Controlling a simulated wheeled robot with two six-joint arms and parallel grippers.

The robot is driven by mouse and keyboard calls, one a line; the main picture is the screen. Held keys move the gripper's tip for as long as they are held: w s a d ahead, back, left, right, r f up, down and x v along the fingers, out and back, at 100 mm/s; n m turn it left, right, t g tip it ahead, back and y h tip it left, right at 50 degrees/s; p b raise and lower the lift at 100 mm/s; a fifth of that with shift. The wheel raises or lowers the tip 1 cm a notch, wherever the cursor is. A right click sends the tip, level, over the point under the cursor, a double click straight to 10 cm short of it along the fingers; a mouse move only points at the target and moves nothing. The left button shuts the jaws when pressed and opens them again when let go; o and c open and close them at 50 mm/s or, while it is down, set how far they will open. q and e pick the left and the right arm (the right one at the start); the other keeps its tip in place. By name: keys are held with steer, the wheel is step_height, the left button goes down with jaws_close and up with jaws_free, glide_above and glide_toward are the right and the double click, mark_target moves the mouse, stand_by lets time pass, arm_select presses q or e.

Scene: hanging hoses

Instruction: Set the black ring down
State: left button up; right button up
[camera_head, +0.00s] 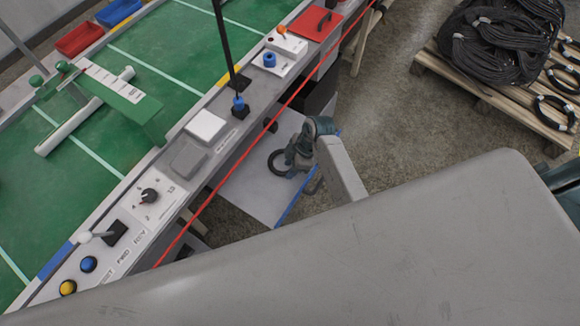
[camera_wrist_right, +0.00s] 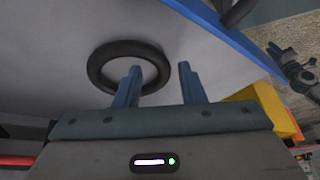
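The black ring (camera_wrist_right: 96,67) lies flat on a pale grey surface (camera_wrist_right: 60,60) in the right wrist view. It also shows in the head view (camera_head: 271,161), on the light panel beside the long console, partly behind my gripper. My right gripper (camera_wrist_right: 160,72) is open, with its two blue fingers clearly apart. One finger overlaps the ring's opening and near rim in the picture; the other is to the right, outside the ring. I cannot tell whether either finger touches it. In the head view my right gripper (camera_head: 292,163) is just right of the ring. My left gripper is not in view.
A red line (camera_head: 250,148) runs along the console's edge beside the panel. A blue edge (camera_wrist_right: 225,35) bounds the grey surface. The green table (camera_head: 190,60) is at the left. A pallet (camera_head: 500,95) with black hose coils stands at the upper right, with bare floor between.

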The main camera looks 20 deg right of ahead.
steer(key=v, duration=1.1)
steer(key=shift+r+b, duration=0.2)
steer(key=shift+b, duration=0.1)
